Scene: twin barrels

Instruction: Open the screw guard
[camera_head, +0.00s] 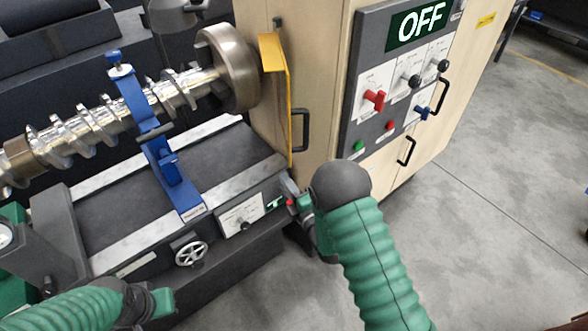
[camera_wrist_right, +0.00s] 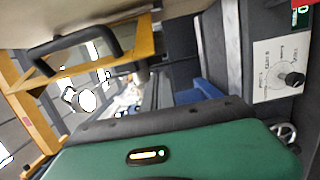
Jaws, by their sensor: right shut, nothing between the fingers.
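The screw guard appears as a thin yellow frame (camera_head: 289,110) beside the chuck in the head view, seen nearly edge-on. The yellow frame (camera_wrist_right: 140,52) also shows in the right wrist view. A black handle (camera_head: 299,130) sits next to the frame, and it shows large in the right wrist view (camera_wrist_right: 75,48). My right gripper (camera_head: 287,198) is shut and empty, below the handle and apart from it, near the front of the machine bed. My left gripper (camera_head: 160,302) is low at the bottom left, away from the guard; its finger opening is unclear.
The steel screw (camera_head: 85,125) runs into the round chuck (camera_head: 230,68), with a blue steady rest (camera_head: 140,100) around it. The beige cabinet (camera_head: 320,60) carries a control panel reading OFF (camera_head: 422,24). A handwheel (camera_head: 191,254) protrudes in front. Floor at right is clear.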

